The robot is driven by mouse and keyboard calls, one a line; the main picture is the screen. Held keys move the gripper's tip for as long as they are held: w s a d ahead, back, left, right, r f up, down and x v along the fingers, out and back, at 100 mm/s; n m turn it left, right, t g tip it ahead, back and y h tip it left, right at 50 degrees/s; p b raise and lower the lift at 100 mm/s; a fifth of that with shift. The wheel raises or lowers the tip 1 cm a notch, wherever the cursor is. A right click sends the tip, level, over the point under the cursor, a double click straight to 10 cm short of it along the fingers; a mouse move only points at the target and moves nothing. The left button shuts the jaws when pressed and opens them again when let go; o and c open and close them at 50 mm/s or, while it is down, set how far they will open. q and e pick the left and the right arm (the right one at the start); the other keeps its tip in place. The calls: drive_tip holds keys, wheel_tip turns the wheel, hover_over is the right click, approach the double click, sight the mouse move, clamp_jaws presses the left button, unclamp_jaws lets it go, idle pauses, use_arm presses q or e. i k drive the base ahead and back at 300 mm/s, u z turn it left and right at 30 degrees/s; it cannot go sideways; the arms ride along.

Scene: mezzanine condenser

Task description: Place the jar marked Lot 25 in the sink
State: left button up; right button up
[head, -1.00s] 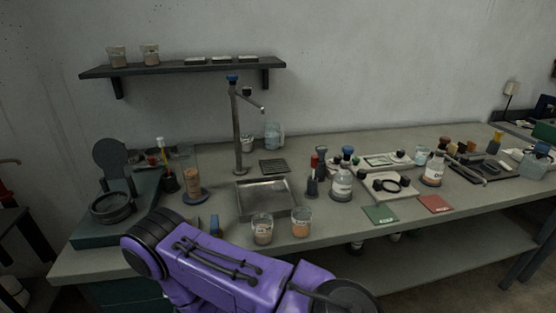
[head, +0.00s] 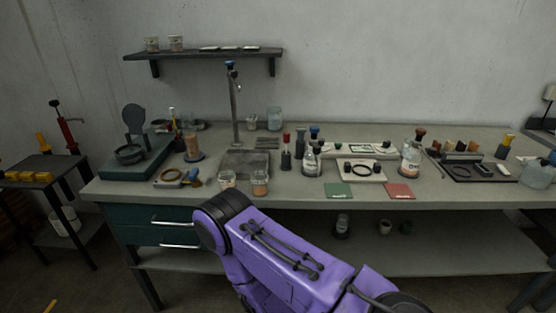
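The sink (head: 240,166) is a shallow grey basin set in the bench top, below a tall tap (head: 235,108) with a blue top. Two small labelled jars with brownish contents, a left one (head: 227,181) and a right one (head: 260,184), stand at the bench's front edge before the sink. Two similar jars, (head: 152,44) and its neighbour (head: 176,43), stand on the wall shelf. A clear jar (head: 274,119) stands behind the sink to the right. No label is readable as Lot 25. One purple arm of mine crosses the lower middle; neither gripper shows.
Bottles, including a white-labelled one (head: 411,157), and green (head: 338,190) and red (head: 400,191) cards lie right of the sink. Green drawers (head: 155,225) are under the bench's left end. A dark side table (head: 40,172) stands at left.

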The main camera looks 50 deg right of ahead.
sight(246, 164)
drive_tip(key=z, duration=1.2)
drive_tip(key=i, duration=0.1)
drive_tip(key=z, duration=0.1)
